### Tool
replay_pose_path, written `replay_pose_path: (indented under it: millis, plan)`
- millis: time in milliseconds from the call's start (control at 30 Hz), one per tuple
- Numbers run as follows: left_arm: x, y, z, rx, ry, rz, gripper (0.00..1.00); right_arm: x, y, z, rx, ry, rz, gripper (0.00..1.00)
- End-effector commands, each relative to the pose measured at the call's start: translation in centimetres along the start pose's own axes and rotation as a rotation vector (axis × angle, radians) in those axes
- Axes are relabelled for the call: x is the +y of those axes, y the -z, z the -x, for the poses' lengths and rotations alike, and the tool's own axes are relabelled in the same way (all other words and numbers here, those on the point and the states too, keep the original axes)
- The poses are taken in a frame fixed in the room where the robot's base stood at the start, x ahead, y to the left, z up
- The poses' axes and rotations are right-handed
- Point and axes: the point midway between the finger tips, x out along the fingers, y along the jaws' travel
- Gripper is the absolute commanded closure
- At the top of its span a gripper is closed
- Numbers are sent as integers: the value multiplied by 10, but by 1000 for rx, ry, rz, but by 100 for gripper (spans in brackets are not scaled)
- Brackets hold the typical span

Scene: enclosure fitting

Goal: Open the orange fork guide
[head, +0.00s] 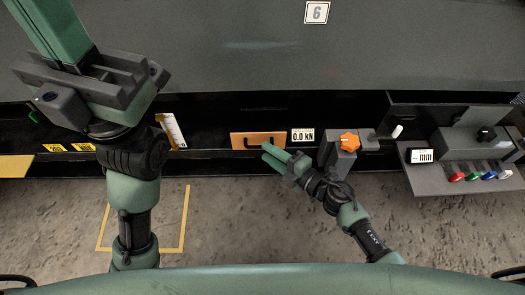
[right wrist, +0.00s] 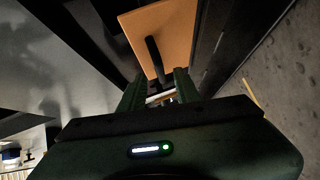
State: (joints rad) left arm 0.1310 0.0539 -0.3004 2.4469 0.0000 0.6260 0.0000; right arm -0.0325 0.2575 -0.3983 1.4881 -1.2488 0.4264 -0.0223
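The orange fork guide is a flat orange panel (head: 278,138) with a black bar handle (head: 259,138), set in the dark lower strip of the machine. It also shows in the right wrist view (right wrist: 172,28), with its handle (right wrist: 154,58) end-on towards my fingers. My right gripper (head: 270,152) is at the panel's lower edge, close to the handle. Its two fingers (right wrist: 158,82) stand apart, with the handle's near end lined up between the tips; contact cannot be told. My left gripper (head: 48,25) points up at the upper left, away from the panel; its fingertips are out of frame.
An orange star knob (head: 349,142) on a grey block is just right of the panel. A display (head: 303,135) reads 0.0 kN. A console (head: 470,182) with coloured buttons juts out at right. A white scale plate (head: 172,130) is left. The concrete floor (head: 235,215) in front is clear.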

Motion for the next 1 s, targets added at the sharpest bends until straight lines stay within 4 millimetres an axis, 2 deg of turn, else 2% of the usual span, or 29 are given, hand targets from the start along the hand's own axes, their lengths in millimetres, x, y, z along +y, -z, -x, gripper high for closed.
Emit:
replay_pose_path:
  millis: [100,200,567,667,700,1000]
  plan:
    - [1,3,-1,20,-7,-3,100,-2,-1,-18,0,-2,0,67]
    - [2,3,-3,28,-11,-4,100,-2,-1,-28,-1,0,0,67]
    - [2,4,-6,34,-14,-5,100,-1,0,-33,-1,1,-1,67]
    - [2,4,-6,34,-14,-5,100,-1,0,-33,-1,1,-1,95]
    - [2,4,-6,34,-14,-5,100,-1,0,-33,-1,1,-1,100]
    - [2,4,-6,34,-14,-4,100,-1,0,-33,-1,1,-1,100]
